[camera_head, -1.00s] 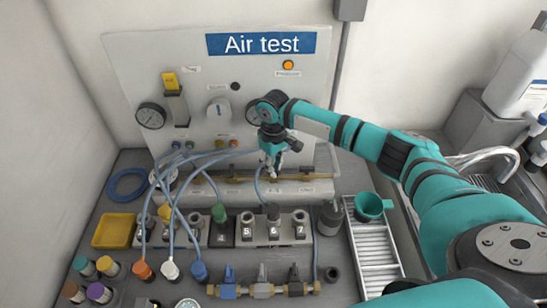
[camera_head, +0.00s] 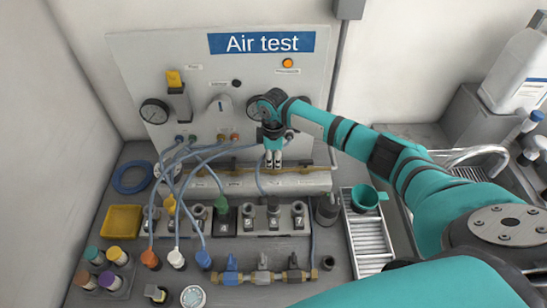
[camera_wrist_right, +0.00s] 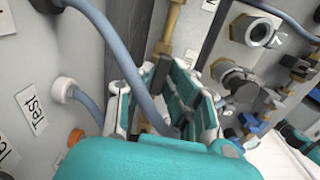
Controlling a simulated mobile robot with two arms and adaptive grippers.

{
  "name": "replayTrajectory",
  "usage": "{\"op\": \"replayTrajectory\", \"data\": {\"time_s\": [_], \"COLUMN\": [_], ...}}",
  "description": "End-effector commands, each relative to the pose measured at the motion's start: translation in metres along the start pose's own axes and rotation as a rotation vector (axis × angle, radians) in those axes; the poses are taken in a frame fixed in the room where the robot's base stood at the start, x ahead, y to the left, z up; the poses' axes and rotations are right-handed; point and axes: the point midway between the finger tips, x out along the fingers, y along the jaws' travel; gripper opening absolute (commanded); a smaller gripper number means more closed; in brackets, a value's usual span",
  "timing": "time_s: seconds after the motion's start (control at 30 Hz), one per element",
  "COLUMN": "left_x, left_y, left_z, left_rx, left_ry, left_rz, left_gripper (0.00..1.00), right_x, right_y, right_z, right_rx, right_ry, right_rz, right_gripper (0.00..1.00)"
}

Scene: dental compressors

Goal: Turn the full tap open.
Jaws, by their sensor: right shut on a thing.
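A brass pipe (camera_head: 303,169) runs along the pale ledge at the foot of the Air test panel (camera_head: 215,85). My right gripper (camera_head: 272,165) points down at this pipe, in front of the panel. Its fingers are close together, shut on a small part at the pipe that they mostly hide; I take it for a tap handle. In the right wrist view the gripper (camera_wrist_right: 165,105) sits by the brass pipe (camera_wrist_right: 171,28), and a blue-grey hose crosses in front of its fingers. I cannot read which tap it is. My left gripper is not in view.
Several blue hoses (camera_head: 183,190) hang left of the gripper. Numbered grey blocks (camera_head: 272,222) and a brass manifold with coloured levers (camera_head: 262,276) stand in front. A yellow tray (camera_head: 121,221) is at left, a green funnel (camera_head: 365,197) at right.

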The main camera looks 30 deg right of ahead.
Motion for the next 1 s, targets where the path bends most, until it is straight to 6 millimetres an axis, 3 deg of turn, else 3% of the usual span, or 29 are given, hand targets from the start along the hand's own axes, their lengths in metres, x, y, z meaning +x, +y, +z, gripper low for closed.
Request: {"op": "replayTrajectory", "data": {"time_s": [0.7, 0.73, 0.8, 0.87, 1.0], "left_x": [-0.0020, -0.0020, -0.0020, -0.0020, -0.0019], "left_y": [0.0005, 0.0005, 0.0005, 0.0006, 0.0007], "left_z": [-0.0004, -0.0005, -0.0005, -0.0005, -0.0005], "left_rx": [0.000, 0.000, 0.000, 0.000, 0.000], "left_ry": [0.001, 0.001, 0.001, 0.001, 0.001], "left_rz": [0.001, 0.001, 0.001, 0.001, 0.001], "left_gripper": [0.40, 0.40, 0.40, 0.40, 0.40], "right_x": [-0.0017, -0.0017, -0.0016, -0.0014, -0.0009], "right_y": [0.0015, 0.0014, 0.0013, 0.0011, 0.0007], "right_z": [-0.0006, -0.0006, -0.0006, -0.0005, -0.0004], "right_rx": [-0.070, -0.070, -0.070, -0.070, -0.069], "right_ry": [0.003, 0.003, 0.003, 0.002, 0.002], "right_rz": [0.004, 0.004, 0.004, 0.003, 0.002], "right_gripper": [0.00, 0.18, 0.27, 0.35, 0.37]}}
